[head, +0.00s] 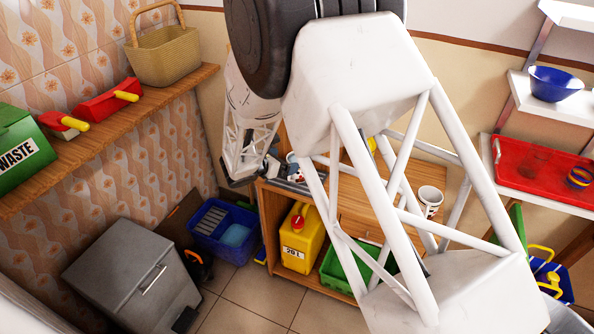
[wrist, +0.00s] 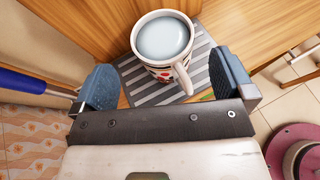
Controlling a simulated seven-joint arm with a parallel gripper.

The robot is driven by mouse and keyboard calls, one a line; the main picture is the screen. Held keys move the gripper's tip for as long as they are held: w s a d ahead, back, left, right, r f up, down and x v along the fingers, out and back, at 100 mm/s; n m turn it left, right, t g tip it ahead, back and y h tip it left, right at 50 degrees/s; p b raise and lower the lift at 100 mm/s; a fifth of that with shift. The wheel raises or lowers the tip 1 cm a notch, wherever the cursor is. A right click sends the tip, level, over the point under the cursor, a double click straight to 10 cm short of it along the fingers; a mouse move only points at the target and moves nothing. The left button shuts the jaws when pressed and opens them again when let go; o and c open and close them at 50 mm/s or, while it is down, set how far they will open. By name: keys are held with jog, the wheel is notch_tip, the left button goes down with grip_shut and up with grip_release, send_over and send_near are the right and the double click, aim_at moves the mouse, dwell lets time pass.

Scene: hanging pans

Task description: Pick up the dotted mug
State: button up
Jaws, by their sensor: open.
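A white mug (wrist: 148,50) with red and black marks, likely the dotted mug, stands upright on a grey striped mat (wrist: 140,92) in the wrist view. Its handle points down toward my gripper and to the right. Its inside looks pale blue-grey. My gripper (wrist: 164,82) is open, with one blue-grey finger to the left of the mug and one to the right. It holds nothing. In the head view the mug beside my gripper is small and partly hidden by my arm. Another white mug (head: 430,197) with dark markings stands farther right on the same wooden cabinet.
The wooden cabinet (head: 350,208) holds a yellow can (head: 301,240) and a green crate (head: 335,270) below. A blue crate (head: 222,235) and grey bin (head: 130,275) stand on the floor at left. In the wrist view, a blue bar (wrist: 35,82) lies left of my gripper.

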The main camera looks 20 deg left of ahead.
aim_at(293, 157)
jog(key=shift+w+d+f, duration=0.1)
jog(key=shift+x, duration=2.45)
jog(key=c, duration=1.7)
jog(key=shift+r, duration=0.4)
jog(key=shift+s+d+r, duration=0.7)
jog(key=shift+s+d, duration=0.9)
jog(key=shift+s, duration=0.5)
jog(key=shift+s+d+r, duration=0.65)
jog(key=shift+s+d, duration=0.95)
jog(key=shift+s, duration=0.5)
jog(key=shift+s+d+r, duration=0.7)
jog(key=shift+s+d, duration=0.85)
jog(key=shift+s, duration=0.55)
